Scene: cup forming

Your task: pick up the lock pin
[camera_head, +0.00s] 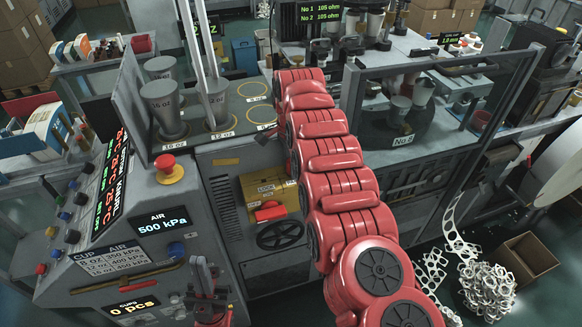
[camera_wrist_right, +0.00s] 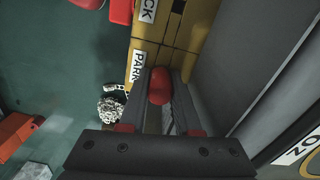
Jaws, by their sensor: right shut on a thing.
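The lock pin (camera_wrist_right: 160,84) shows in the right wrist view as a rounded red knob by a yellow panel with LOCK and PARK labels. My right gripper (camera_wrist_right: 160,92) is shut on it, one finger on each side. In the head view the yellow lock box (camera_head: 284,187) is on the machine front, with a red handle (camera_head: 270,212). My red right arm covers the area beside the box, and the right gripper and pin are hidden there. My left gripper (camera_head: 205,275) is low in the head view before the control panel; its opening is unclear.
A black handwheel (camera_head: 280,235) is below the lock box. The control console (camera_head: 110,260) stands to the left, with a red stop button (camera_head: 166,163). Stacked cups (camera_head: 163,108) stand on the machine top. Scrap (camera_head: 487,288) and an open carton (camera_head: 525,258) lie on the right floor.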

